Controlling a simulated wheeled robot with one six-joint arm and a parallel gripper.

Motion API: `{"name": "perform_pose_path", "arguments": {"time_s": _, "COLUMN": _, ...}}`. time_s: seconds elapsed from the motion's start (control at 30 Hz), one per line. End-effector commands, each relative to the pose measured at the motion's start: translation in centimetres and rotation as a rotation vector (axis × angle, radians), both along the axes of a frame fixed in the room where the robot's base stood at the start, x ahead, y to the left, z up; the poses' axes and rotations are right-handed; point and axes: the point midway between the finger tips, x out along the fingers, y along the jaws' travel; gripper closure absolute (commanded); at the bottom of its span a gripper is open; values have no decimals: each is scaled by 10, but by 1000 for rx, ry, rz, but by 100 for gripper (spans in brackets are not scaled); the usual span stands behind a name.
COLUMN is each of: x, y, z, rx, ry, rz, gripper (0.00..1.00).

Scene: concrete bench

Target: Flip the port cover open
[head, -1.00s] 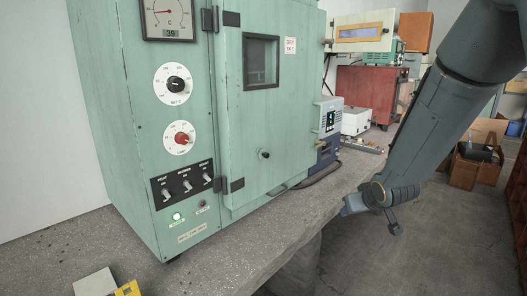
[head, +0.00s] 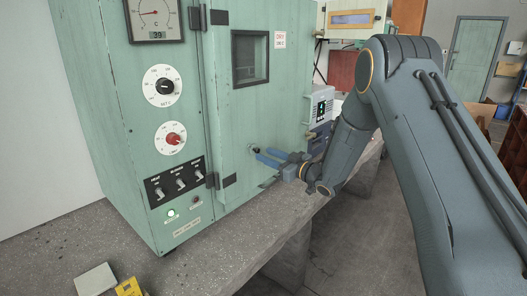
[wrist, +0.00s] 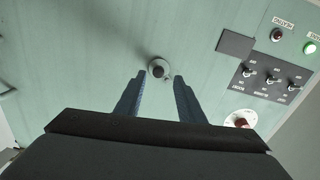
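The port cover (head: 253,148) appears to be the small round dark fitting low on the green oven door. In the wrist view my gripper (wrist: 159,78) is open and empty, with the fitting centred just beyond the gap between the fingertips. I cannot tell whether a fingertip touches it.
The green oven (head: 228,110) stands on the concrete bench (head: 215,255). Left of its door is a panel of switches (head: 177,182) and dials. A grey instrument (head: 320,103) stands behind my gripper. A yellow block (head: 128,287) lies at the bench's near left.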

Motion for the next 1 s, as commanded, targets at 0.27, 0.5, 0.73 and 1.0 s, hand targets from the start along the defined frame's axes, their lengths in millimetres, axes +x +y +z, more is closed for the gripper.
{"name": "perform_pose_path", "arguments": {"time_s": 0.27, "x": 23, "y": 22, "z": 0, "rx": -2, "ry": 0, "rz": -6, "gripper": 65}}
{"name": "perform_pose_path", "arguments": {"time_s": 0.5, "x": 27, "y": 24, "z": 0, "rx": -1, "ry": 1, "rz": -8, "gripper": 65}}
{"name": "perform_pose_path", "arguments": {"time_s": 0.73, "x": 27, "y": 23, "z": 0, "rx": -1, "ry": 1, "rz": -9, "gripper": 83}}
{"name": "perform_pose_path", "arguments": {"time_s": 1.0, "x": 27, "y": 20, "z": 0, "rx": -3, "ry": -2, "rz": -10, "gripper": 100}}
